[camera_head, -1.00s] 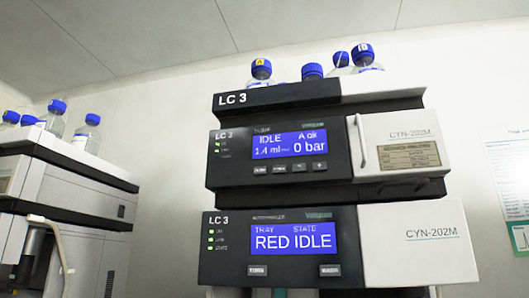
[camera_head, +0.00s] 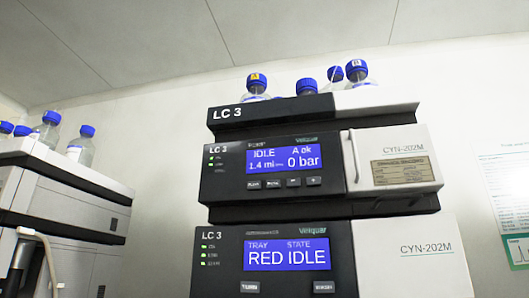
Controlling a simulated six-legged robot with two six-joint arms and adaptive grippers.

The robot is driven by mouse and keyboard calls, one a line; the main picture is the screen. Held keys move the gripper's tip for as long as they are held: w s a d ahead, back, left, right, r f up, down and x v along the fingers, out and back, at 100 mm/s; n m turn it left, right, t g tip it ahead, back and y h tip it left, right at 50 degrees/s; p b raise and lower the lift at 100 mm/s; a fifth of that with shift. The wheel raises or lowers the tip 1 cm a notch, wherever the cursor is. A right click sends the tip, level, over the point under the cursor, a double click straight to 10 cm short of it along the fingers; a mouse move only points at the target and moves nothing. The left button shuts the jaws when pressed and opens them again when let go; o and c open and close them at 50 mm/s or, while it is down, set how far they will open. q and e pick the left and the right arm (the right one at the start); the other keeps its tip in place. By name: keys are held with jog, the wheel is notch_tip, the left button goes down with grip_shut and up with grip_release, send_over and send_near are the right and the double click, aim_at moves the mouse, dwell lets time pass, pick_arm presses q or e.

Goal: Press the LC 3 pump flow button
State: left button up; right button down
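The LC 3 column stack (camera_head: 222,118) stands ahead, right of centre. Its pump module (camera_head: 222,184) has a blue screen (camera_head: 284,159) that reads IDLE, A ok, 1.4 ml/min and 0 bar. A row of several small buttons lies under that screen. The leftmost is the flow button (camera_head: 254,185), though its label is too small to read surely. Below is the autosampler module (camera_head: 218,276), whose screen (camera_head: 287,253) reads TRAY RED, STATE IDLE. Neither of my grippers is in view.
Several blue-capped bottles (camera_head: 257,86) stand on top of the stack. Another instrument stack (camera_head: 75,203) with bottles stands at the left, with a gap of wall between them. A poster (camera_head: 507,190) hangs on the right wall.

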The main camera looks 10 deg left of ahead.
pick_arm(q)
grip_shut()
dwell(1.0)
